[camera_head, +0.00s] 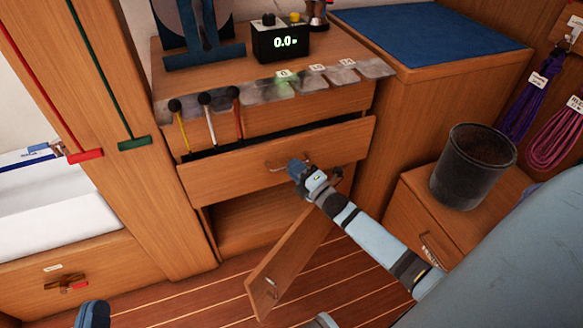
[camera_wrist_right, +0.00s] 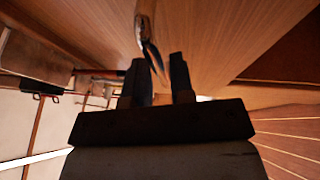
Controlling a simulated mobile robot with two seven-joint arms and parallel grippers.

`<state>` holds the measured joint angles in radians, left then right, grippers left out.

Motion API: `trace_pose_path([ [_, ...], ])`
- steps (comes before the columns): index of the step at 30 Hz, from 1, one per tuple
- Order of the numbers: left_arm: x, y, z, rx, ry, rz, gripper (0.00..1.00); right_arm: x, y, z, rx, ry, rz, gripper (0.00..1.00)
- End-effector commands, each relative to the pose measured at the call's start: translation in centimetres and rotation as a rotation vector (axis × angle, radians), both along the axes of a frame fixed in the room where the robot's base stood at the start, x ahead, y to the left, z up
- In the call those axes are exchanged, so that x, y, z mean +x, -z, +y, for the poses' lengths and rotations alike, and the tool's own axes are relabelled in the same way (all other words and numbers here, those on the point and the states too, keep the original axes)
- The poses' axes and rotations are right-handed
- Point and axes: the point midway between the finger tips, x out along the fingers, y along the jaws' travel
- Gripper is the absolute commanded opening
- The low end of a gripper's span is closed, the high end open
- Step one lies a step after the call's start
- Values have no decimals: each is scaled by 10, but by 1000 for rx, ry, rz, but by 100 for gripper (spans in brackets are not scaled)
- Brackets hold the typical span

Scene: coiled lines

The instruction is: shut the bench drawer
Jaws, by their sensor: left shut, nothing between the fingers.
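The bench drawer (camera_head: 225,177) stands partly pulled out below the bench top, with a dark gap behind the upper edge of its wooden front. Its metal handle (camera_head: 275,166) is on the front and also shows in the right wrist view (camera_wrist_right: 146,22). My right gripper (camera_head: 294,168) is at the drawer front, close beside the handle. In the right wrist view its two fingers (camera_wrist_right: 166,72) are apart, with the handle just beyond their tips; I cannot tell whether they touch. My left gripper (camera_head: 92,314) is shut and empty at the bottom left, partly cut off by the frame.
Below the drawer is an open compartment (camera_head: 240,222) with its door (camera_head: 290,262) swung out. A dark bin (camera_head: 472,168) stands on a low cabinet at right. A lit display box (camera_head: 281,42) is on the bench top. Coiled lines (camera_head: 522,105) hang at far right.

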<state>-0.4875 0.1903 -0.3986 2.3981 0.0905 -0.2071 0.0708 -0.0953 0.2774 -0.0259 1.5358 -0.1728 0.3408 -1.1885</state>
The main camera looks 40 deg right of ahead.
Motion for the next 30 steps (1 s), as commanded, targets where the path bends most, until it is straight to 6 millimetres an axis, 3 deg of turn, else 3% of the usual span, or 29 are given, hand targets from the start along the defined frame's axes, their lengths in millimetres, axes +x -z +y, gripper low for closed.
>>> trace_pose_path([
  [6,-2,-6,-1,-17,6,-25,0,15,-3,2,-1,0,-1,22],
  [14,-2,-10,-1,-22,7,-35,0,16,-3,3,-1,0,0,22],
  [17,-2,-10,-1,-22,7,-35,0,16,-3,3,-1,0,0,2],
  [23,-1,-7,-1,-20,7,-31,0,17,-3,2,-1,0,-1,0],
  [30,-2,-7,-4,-45,16,-56,0,50,-2,-5,-2,-1,-1,0],
])
